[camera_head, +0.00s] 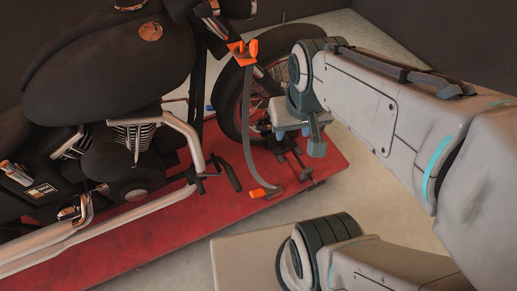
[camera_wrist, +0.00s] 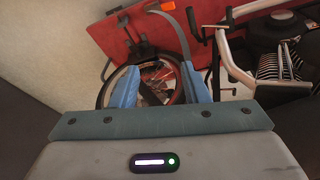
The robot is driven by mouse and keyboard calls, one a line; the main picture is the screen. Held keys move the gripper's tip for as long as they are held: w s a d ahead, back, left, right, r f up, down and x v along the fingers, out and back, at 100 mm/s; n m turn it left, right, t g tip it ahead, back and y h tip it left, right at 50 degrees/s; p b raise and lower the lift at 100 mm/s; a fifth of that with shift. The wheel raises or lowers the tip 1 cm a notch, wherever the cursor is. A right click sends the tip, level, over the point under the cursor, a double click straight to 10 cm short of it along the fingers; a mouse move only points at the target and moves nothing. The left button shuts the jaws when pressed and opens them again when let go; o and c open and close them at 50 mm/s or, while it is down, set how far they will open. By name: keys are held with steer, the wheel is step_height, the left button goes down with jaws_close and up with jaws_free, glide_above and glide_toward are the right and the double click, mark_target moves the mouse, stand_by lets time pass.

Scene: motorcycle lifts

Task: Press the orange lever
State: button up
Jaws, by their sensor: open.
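A small orange lever (camera_head: 258,193) sits low at the edge of the red lift platform, by the foot of a grey curved strap. Its orange end also shows at the top edge of the wrist view (camera_wrist: 162,6). Another orange piece (camera_head: 242,51) is higher up, at the strap's upper end near the front fork; I cannot tell for certain which one the task means. My gripper (camera_wrist: 160,88) is open, its two blue fingers apart with nothing held between them. In the head view it is above the platform, beside the front wheel, above and right of the low lever, not touching it.
A dark motorcycle (camera_head: 112,70) with chrome pipes stands on the red platform (camera_head: 190,220). Its front wheel (camera_head: 250,110) is close behind my gripper. Thin clamp bars (camera_head: 300,165) stand near the lever. Bare floor (camera_head: 365,210) is to the right.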

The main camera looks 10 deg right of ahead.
steer(key=c, duration=0.4)
steer(key=shift+w+f, duration=0.15)
steer(key=shift+f, duration=0.15)
jaws_close()
steer(key=w+d+f+n+g+y+b, duration=0.1)
steer(key=w+f+b, duration=0.6)
steer(key=f, duration=1.1)
steer(key=w+d+f+n+g+y+b, duration=0.1)
steer(key=w+f+b, duration=0.6)
steer(key=f, duration=1.2)
steer(key=w+d+f+n+g+y+b, duration=0.1)
steer(key=w+f+g+y+b, duration=0.1)
steer(key=w+f+b, duration=0.5)
step_height(320, 180, down, 11)
steer(key=b, duration=0.6)
steer(key=shift+f+y, duration=0.2)
steer(key=shift+y, duration=0.2)
